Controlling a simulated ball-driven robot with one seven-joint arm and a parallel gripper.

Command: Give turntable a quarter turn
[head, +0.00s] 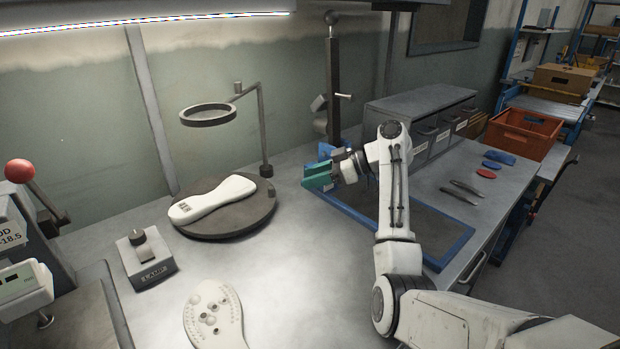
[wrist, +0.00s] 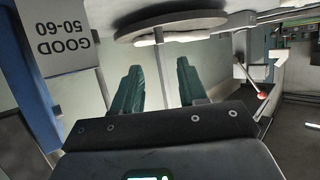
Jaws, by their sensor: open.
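The turntable (head: 262,214) is a dark round disc on the left half of the bench in the head view. A white sole (head: 212,198) lies across its top, with dark lettering on its near-left end. In the wrist view, which is upside down, the turntable (wrist: 170,20) shows at the top beyond my fingers. My gripper (head: 318,177) has green fingers and is to the right of the turntable, apart from it, above the blue-edged tray. The two fingers (wrist: 157,88) are apart with nothing between them in the wrist view.
A ring lamp (head: 208,115) on a bent post overhangs the turntable. A lamp control box (head: 146,258) and a white studded sole plate (head: 214,318) lie nearer. A dark upright post (head: 333,85) stands behind my gripper. Bench between turntable and tray (head: 450,250) is clear.

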